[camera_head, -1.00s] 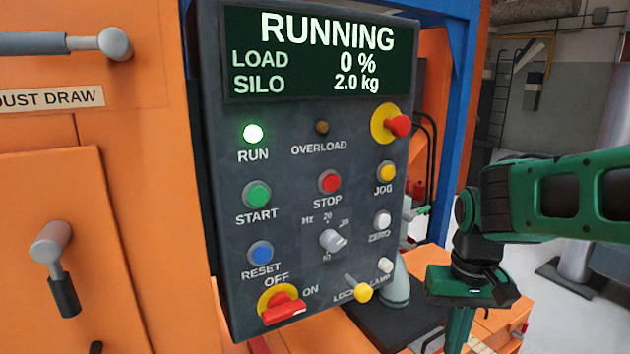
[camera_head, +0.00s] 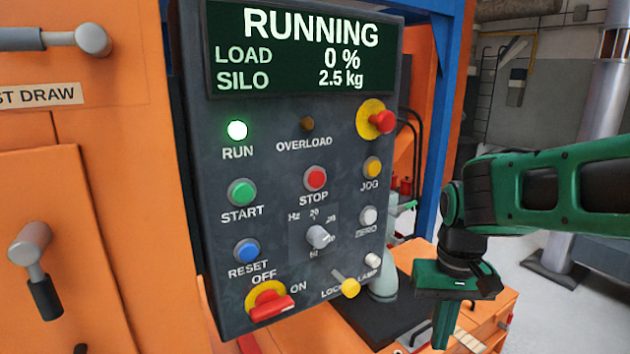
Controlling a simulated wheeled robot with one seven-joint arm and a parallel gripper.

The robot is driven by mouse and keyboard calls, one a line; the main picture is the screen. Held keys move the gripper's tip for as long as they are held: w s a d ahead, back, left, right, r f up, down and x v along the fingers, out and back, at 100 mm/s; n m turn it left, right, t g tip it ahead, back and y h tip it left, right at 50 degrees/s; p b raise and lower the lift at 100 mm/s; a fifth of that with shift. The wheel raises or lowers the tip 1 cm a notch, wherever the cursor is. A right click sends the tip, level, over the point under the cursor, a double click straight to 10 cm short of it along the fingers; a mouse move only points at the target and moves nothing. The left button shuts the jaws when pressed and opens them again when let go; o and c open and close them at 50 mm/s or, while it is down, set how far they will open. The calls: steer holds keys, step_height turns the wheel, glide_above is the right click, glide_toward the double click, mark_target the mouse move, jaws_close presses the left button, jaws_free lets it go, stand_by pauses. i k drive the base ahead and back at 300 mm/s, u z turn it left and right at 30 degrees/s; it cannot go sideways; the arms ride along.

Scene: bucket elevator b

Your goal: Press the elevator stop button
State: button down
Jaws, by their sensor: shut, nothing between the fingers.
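The red STOP button (camera_head: 316,179) sits in the middle of the dark grey control panel (camera_head: 290,215), above the STOP label. The panel display (camera_head: 300,50) reads RUNNING, load 0 %, silo 2.5 kg, and the green RUN lamp (camera_head: 237,131) is lit. My gripper (camera_head: 439,342) is right of the panel and lower than the STOP button, pointing down. Its fingers are shut with nothing between them, and it is apart from the panel.
Near STOP are the green START button (camera_head: 242,193), yellow JOG button (camera_head: 372,168), a speed knob (camera_head: 318,237) and a red mushroom button (camera_head: 382,121). A red OFF/ON switch (camera_head: 270,303) is at the lower left. Orange cabinet doors (camera_head: 90,200) stand left.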

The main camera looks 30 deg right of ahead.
mark_target(316, 179)
steer(key=u, duration=0.45)
steer(key=k, duration=1.05)
steer(key=z, duration=0.3)
